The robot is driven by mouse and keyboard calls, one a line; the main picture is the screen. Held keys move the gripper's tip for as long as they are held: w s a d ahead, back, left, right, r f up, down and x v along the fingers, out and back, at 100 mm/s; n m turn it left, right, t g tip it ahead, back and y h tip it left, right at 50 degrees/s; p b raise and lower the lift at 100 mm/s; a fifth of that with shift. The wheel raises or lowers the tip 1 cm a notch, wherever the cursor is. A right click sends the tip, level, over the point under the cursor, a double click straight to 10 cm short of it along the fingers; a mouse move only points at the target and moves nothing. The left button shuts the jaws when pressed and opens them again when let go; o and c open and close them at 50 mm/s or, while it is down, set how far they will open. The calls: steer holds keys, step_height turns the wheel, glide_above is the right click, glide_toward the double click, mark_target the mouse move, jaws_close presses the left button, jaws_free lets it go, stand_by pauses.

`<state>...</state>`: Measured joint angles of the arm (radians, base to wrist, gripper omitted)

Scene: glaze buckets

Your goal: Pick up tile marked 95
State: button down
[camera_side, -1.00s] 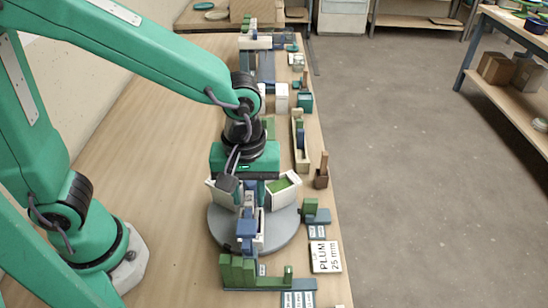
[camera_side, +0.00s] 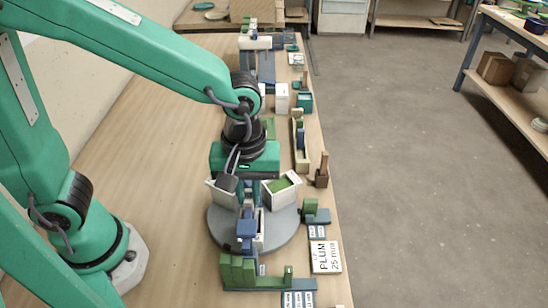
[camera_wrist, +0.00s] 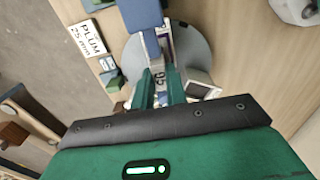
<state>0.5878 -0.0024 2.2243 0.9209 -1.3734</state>
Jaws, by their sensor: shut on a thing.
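My gripper (camera_wrist: 160,88) points down over a round grey turntable (camera_side: 222,230). In the wrist view its green fingers are shut on a small tile marked 95 (camera_wrist: 160,78), which stands between them with its number facing the camera. In the side view my gripper (camera_side: 248,194) is between two white bins, and the tile cannot be made out clearly there.
A blue block (camera_side: 246,228) is in front. A PLUM 25 mm card (camera_side: 325,257) and a green rack (camera_side: 238,273) lie nearby.

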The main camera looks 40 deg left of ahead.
mark_target(249, 195)
steer(key=shift+r, duration=3.4)
